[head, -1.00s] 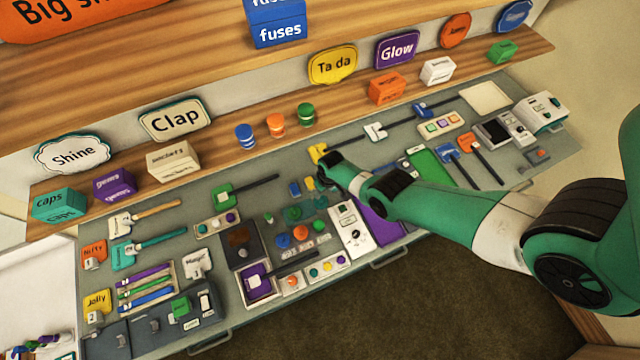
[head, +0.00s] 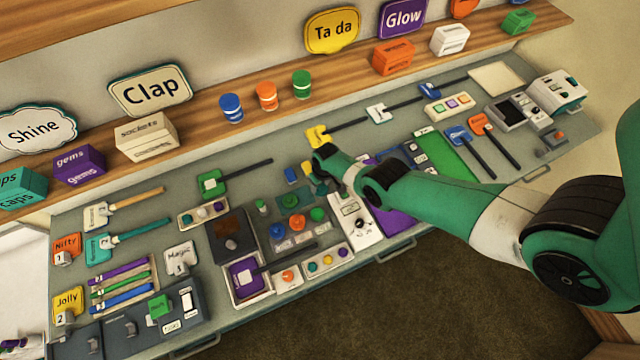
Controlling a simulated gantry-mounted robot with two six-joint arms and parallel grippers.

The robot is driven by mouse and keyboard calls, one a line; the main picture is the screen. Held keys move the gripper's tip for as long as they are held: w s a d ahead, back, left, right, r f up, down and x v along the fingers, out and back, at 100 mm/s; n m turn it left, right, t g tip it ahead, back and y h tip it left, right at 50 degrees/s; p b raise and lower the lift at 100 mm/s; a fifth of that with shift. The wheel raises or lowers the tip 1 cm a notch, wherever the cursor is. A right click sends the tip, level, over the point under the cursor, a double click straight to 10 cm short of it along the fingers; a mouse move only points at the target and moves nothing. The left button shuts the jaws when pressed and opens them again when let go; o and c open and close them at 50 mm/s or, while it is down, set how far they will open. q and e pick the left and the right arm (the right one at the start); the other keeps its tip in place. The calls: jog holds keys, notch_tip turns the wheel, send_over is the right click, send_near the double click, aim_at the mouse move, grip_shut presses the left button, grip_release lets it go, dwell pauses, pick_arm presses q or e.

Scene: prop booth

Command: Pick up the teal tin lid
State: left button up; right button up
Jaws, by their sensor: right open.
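A small round teal-looking piece (head: 290,201), which I take for the tin lid, lies among other round pieces on a dark panel in the middle of the bench. It is too small for me to be sure of its kind. My right gripper (head: 317,180) is open, pointing down above the bench, behind and to the right of that piece and apart from it. Its fingers are small and partly hidden by its wrist. My left gripper is not in view.
An orange knob-like piece (head: 297,222), a green one (head: 318,214) and a blue one (head: 277,231) sit close around the teal piece. A white control box (head: 357,222) stands to the right. A wooden shelf (head: 200,134) with cups and boxes runs along the back.

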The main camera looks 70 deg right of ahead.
jog(key=shift+r, duration=0.1)
grip_shut()
dwell(0.3)
